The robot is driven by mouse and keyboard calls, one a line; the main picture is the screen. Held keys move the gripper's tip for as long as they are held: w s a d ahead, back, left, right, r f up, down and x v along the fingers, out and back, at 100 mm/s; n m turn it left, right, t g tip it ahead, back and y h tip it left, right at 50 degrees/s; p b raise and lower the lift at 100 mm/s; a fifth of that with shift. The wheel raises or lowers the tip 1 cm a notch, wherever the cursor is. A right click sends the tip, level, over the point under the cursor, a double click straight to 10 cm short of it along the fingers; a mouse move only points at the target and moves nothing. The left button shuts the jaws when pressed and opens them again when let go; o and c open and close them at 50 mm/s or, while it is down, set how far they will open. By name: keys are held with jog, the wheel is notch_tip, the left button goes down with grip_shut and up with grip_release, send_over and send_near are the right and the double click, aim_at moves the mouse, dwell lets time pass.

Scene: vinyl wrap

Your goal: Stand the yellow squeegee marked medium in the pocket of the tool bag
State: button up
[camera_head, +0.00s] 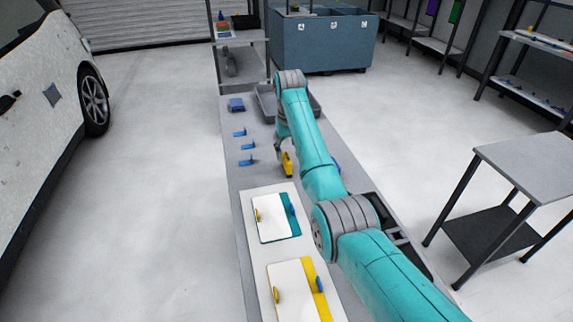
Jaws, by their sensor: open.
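My gripper (283,147) points down over the far half of the long grey bench. A yellow squeegee (287,165) with a dark patch is right at its fingertips, seeming upright. The jaws are open; I cannot tell whether they surround it or touch it. Its size mark is too small to read. A black open holder with compartments (406,240), perhaps the tool bag, lies on the bench's right side, partly hidden behind my arm. I cannot make out its pocket.
Several blue tools (247,145) lie left of my gripper. A grey tray (265,104) stands behind it. Two white panels, one teal-edged (270,222) and one yellow-edged (290,302), lie nearer, with small yellow pieces. A grey side table (525,165) stands right.

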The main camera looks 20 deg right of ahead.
jog(key=shift+a+f, duration=0.15)
jog(key=shift+f, duration=1.15)
jog(key=shift+a+f, duration=0.15)
jog(key=shift+f, duration=1.15)
grip_shut()
